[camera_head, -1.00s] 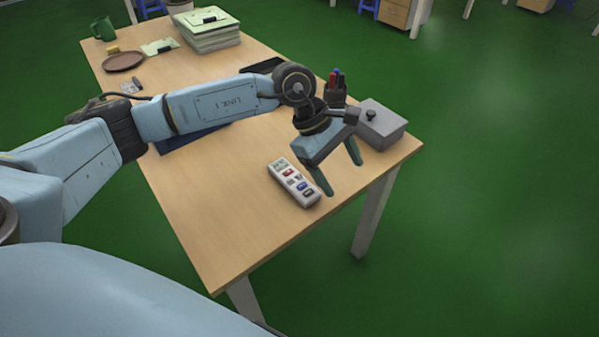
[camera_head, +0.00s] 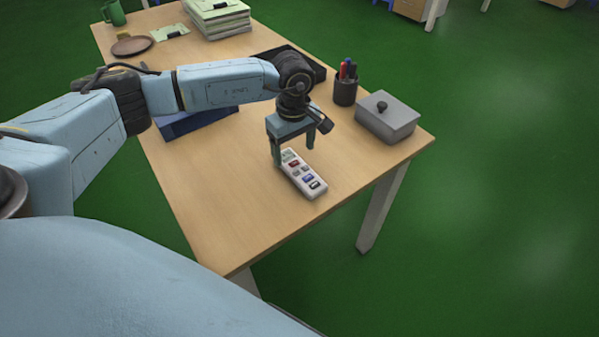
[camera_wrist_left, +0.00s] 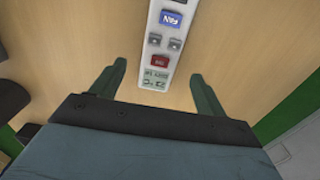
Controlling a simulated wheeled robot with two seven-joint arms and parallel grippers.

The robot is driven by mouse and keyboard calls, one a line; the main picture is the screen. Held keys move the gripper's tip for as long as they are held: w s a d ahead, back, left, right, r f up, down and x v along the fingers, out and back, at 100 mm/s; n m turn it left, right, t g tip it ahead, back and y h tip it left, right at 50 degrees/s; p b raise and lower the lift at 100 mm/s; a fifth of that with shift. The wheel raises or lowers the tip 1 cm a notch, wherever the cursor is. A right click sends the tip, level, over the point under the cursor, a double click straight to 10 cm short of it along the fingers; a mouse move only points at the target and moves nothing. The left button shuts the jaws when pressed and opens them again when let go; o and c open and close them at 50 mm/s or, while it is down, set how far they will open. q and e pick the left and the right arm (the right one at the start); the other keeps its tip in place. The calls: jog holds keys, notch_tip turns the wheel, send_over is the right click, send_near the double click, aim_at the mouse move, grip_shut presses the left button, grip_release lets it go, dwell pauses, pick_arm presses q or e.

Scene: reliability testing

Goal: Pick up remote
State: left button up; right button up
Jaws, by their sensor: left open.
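The remote (camera_head: 304,176) is a white slab with a small display and red, blue and grey buttons. It lies flat on the wooden table (camera_head: 225,215) near its front right edge. My left gripper (camera_head: 293,157) is open, pointing down over the display end of the remote. In the left wrist view the remote (camera_wrist_left: 168,42) runs upward from between the two open fingers (camera_wrist_left: 157,82), with its display end nearest the palm. The fingers stand on either side of its line, apart from it. I cannot tell the exact height of the fingertips. My right gripper is not in view.
A grey lidded box (camera_head: 387,119) and a pen cup (camera_head: 345,88) stand right of my gripper. A dark tray (camera_head: 292,60) and a blue item (camera_head: 195,122) lie behind my arm. Stacked folders (camera_head: 217,18), a brown plate (camera_head: 132,46) and a green mug (camera_head: 114,13) are farther back.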

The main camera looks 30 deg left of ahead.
aim_at(295, 164)
pick_arm(q)
jog(key=f, duration=0.4)
jog(key=shift+s+d+f+b, duration=0.1)
jog(key=shift+d+f+b, duration=0.1)
jog(key=shift+f+b, duration=0.15)
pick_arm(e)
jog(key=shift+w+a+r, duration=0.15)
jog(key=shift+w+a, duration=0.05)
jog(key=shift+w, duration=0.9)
pick_arm(q)
jog(key=shift+r, duration=0.1)
jog(key=c, duration=1.2)
